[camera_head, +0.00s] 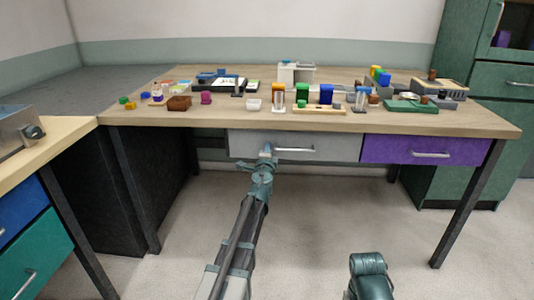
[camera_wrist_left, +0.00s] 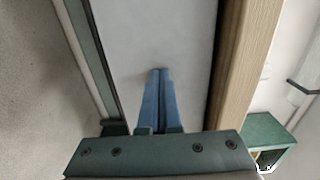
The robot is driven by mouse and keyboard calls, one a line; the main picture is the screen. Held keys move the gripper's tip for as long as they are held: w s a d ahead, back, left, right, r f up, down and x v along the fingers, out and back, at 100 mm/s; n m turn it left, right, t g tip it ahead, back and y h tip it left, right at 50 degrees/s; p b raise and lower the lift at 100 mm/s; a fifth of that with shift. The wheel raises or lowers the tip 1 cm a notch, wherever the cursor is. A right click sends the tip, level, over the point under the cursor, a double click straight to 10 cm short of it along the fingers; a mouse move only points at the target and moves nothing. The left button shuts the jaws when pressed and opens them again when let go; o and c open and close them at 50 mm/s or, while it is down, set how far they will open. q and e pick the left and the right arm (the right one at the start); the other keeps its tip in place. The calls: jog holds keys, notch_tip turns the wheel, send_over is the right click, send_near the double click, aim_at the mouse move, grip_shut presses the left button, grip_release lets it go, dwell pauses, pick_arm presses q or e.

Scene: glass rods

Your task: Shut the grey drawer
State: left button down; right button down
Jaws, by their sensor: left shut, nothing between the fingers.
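The grey drawer (camera_head: 342,149) is under the front edge of the wooden table, with a silver bar handle (camera_head: 296,149). Its front looks about level with the purple drawer beside it; I cannot tell if a small gap remains. My left gripper (camera_head: 265,151) is at the left part of the drawer front, left of the handle. In the left wrist view its blue fingers (camera_wrist_left: 160,72) are together and empty, tips at or very near the plain grey front (camera_wrist_left: 150,35). Contact is not clear. My right gripper is out of view; only part of that arm shows at the bottom.
The purple drawer (camera_head: 425,151) is to the right of the grey one. The wooden tabletop (camera_head: 215,122) overhangs above, holding several small coloured items. A second desk (camera_head: 60,145) stands at the left and a green cabinet (camera_head: 500,110) at the right. The floor in front is clear.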

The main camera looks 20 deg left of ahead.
pick_arm(q)
jog(key=shift+w+a, duration=0.15)
jog(key=shift+w, duration=0.2)
jog(key=v, duration=1.4)
jog(key=shift+s, duration=0.35)
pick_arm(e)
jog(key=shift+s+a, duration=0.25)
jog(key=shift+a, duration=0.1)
